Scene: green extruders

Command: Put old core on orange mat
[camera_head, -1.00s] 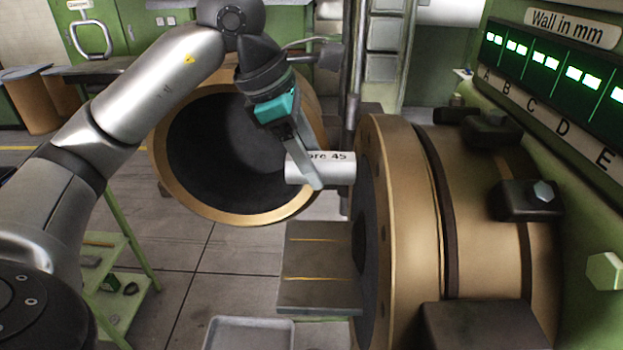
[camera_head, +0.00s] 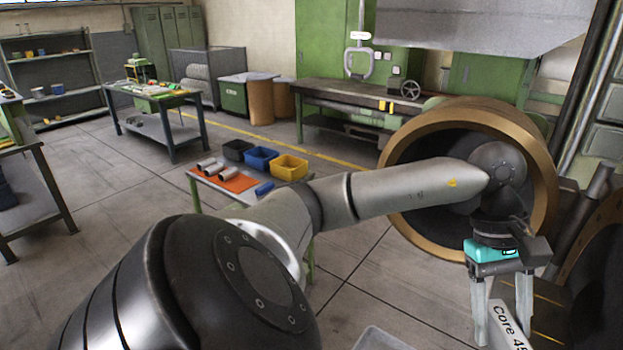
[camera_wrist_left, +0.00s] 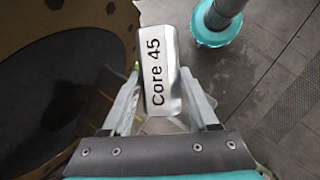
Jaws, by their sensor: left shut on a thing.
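A silver cylinder labelled "Core 45" (camera_head: 507,325) is held between the fingers of my left gripper (camera_head: 502,312), at the lower right of the head view. In the left wrist view the core (camera_wrist_left: 157,80) sits between both fingertips, its label facing the camera. The orange mat (camera_head: 238,183) lies on a small table left of centre in the head view, well away from the gripper. Small silver cylinders (camera_head: 228,173) rest on the mat's back part. My right gripper is not in view.
Black (camera_head: 237,150), blue (camera_head: 261,158) and yellow (camera_head: 289,167) bins stand at the small table's back edge. A large bronze ring (camera_head: 545,170) is close behind my left forearm. A cluttered workbench (camera_head: 152,100) stands farther back. Open floor lies left of the small table.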

